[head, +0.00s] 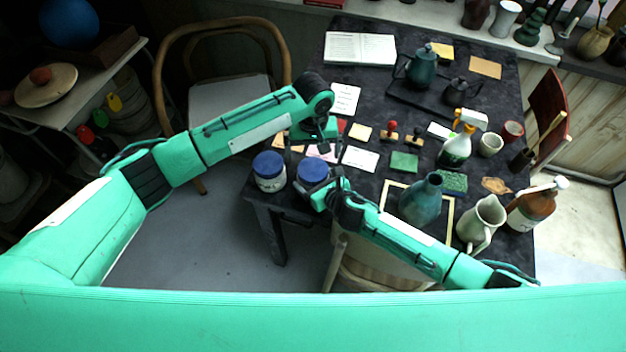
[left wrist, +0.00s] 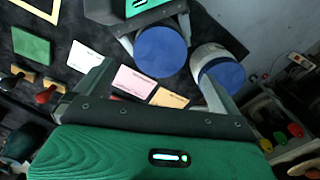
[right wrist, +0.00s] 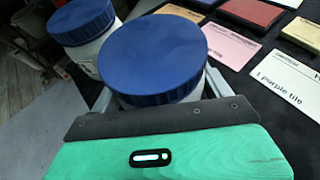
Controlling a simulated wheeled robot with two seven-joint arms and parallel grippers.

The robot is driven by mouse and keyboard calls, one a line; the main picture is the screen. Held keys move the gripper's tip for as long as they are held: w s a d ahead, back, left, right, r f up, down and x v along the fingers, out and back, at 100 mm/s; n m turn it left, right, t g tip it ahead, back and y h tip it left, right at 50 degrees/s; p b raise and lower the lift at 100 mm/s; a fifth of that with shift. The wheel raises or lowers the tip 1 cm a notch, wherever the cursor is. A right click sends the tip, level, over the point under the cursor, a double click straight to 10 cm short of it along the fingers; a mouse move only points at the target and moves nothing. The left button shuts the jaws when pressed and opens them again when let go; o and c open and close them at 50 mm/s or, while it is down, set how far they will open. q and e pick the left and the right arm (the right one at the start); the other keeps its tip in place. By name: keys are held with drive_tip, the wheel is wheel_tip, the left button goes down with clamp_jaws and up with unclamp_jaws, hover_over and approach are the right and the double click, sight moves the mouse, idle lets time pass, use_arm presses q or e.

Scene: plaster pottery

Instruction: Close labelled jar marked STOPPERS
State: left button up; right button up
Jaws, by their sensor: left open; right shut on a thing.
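Two white jars with blue lids stand side by side at the table's front left corner. The left jar (head: 270,184) shows some label marks, too small to read. The right jar's blue lid (head: 313,171) also shows in the right wrist view (right wrist: 153,50) and the left wrist view (left wrist: 160,50). My right gripper (head: 321,192) is shut on this right jar, its fingers on either side below the lid. My left gripper (head: 312,150) is open and empty above and behind the jars. Both lids appear to sit on their jars. I cannot tell which jar is marked STOPPERS.
Cards, a green pad (head: 404,162) and stamps (head: 391,130) lie behind and right of the jars. A blue-green vase (head: 420,200), a white pitcher (head: 482,222) and a brown bottle (head: 531,208) stand to the right. A chair (head: 225,95) is at the table's left.

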use_arm(q)
wheel_tip(320, 180, up, 10)
idle(0.3)
use_arm(e)
drive_tip(key=o, duration=1.8)
use_arm(q)
drive_tip(key=shift+f+b, duration=0.3)
drive_tip(key=shift+f, duration=0.05)
use_arm(e)
drive_tip(key=shift+v, duration=3.75)
